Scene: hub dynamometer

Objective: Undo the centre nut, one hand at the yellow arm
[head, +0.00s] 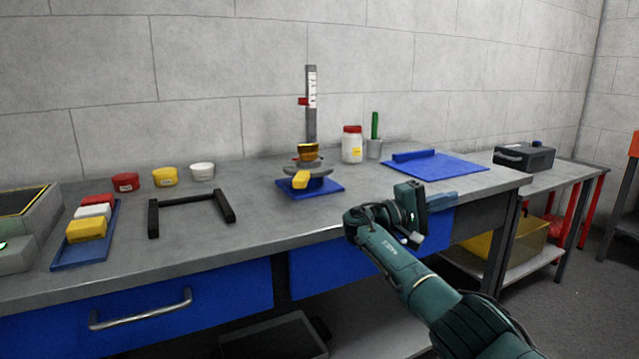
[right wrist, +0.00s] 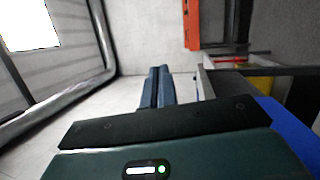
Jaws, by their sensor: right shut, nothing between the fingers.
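The hub dynamometer stands at the middle of the bench on a blue base plate (head: 327,189). It has a round grey disc (head: 318,169) and a yellow arm (head: 300,180) that sticks out toward the front. A brass-coloured piece (head: 308,152), perhaps the centre nut, sits on top; it is too small to tell its shape. My right gripper (head: 446,200) is at the bench's front edge, well to the right of the dynamometer and apart from it. Its fingers (right wrist: 158,87) are together and empty in the right wrist view. My left gripper is not in view.
A grey post (head: 311,110) with a red slider rises behind the dynamometer. A black frame (head: 190,199) and a blue tray (head: 62,256) with coloured blocks lie to the left. A white jar (head: 352,147) and a blue mat (head: 455,167) are to the right. Bench between frame and dynamometer is clear.

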